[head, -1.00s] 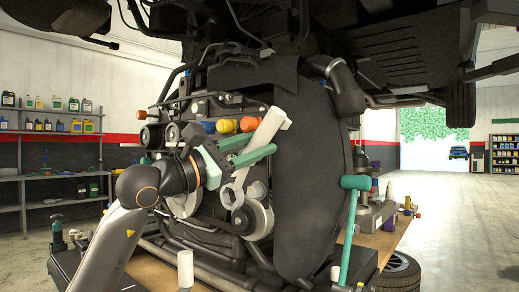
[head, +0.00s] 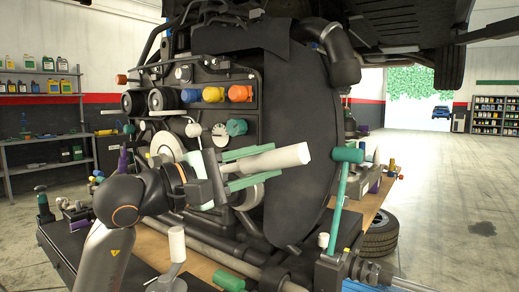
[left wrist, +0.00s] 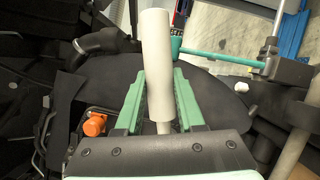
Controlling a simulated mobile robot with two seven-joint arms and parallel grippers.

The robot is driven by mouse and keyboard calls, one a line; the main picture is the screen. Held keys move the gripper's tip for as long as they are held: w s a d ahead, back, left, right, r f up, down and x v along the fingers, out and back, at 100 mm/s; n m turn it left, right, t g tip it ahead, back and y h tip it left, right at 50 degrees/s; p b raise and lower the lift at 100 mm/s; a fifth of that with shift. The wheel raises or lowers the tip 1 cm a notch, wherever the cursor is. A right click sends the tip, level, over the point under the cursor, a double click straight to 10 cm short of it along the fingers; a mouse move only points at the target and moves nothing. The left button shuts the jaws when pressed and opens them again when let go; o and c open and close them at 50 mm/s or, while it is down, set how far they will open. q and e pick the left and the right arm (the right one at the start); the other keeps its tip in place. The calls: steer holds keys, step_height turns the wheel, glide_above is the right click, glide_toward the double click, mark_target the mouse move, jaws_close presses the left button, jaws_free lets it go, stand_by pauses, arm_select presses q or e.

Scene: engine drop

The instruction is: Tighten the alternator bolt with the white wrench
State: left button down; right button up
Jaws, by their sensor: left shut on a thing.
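My left gripper (head: 258,166) is shut on the white wrench (head: 286,157) in front of the engine. The wrench's thick white handle points right and slightly up, past the fingertips. In the left wrist view the handle (left wrist: 156,65) lies between the green fingers (left wrist: 157,100). The wrench's head is hidden by the gripper in the head view. A round metal pulley (head: 248,196) shows partly behind the fingers. I cannot make out the alternator bolt, or whether the wrench is on it. My right gripper is not in view.
The dark engine cover (head: 297,110) is close behind the wrench. Coloured caps (head: 213,95) line the engine front. A wooden bench top (head: 366,213) runs below, with a tyre (head: 380,232) beyond it.

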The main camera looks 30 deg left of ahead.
arm_select(q)
steer(key=shift+w+r, duration=0.1)
steer(key=shift+w, duration=0.35)
steer(key=w, duration=0.2)
steer(key=w+p, duration=0.1)
steer(key=w, duration=0.1)
steer(key=shift+w+d, duration=0.2)
steer(key=shift+w, duration=0.25)
